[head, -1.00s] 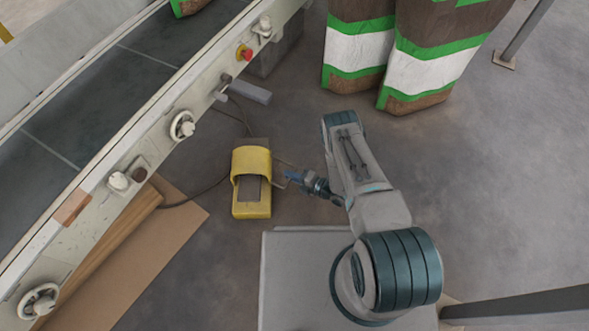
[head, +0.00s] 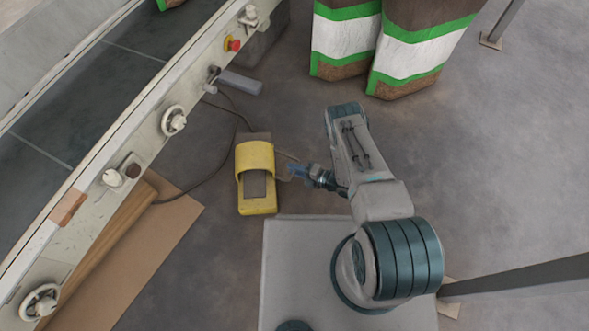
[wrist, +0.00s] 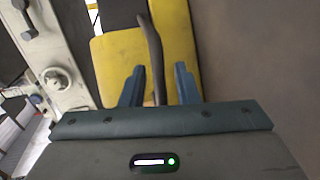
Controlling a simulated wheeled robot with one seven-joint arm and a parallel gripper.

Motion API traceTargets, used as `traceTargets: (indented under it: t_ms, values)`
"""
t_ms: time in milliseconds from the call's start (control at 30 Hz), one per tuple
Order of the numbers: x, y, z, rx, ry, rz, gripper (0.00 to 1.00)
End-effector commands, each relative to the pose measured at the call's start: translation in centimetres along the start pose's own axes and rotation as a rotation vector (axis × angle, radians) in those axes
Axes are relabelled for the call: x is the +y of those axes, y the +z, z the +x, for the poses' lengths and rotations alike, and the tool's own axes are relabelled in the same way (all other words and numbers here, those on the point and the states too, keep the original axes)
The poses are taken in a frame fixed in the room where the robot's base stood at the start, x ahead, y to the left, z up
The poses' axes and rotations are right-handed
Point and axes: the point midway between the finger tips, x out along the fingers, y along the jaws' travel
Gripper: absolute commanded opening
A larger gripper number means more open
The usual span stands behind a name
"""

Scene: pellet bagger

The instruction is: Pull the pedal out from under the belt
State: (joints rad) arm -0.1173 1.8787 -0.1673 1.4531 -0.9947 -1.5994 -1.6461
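The pedal (head: 257,205) is a yellow foot switch with a hooded top and a dark plate inside. It lies on the floor to the right of the belt (head: 35,125), clear of the belt's side rail in the head view. A thin grey-brown handle (wrist: 152,50) sticks out from its right side. My gripper (head: 296,172) is low at the pedal's right side.
A dark cable (head: 205,178) loops on the floor between belt and pedal. Flat cardboard (head: 150,245) lies at lower left. Striped sacks (head: 345,40) stand at the back. Handwheels (head: 173,121) and a red button (head: 233,45) line the belt's rail. The floor at right is mostly open.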

Motion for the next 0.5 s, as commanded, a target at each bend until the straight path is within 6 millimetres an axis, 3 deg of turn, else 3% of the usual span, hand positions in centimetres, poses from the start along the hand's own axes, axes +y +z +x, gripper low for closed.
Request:
traceTargets:
  t_ms: [267,500]
  values:
    - [0.2,0.1,-1.3,-0.002,-0.001,-0.001,0.28]
    - [0.3,0.1,-6.5,-0.005,-0.002,0.001,0.28]
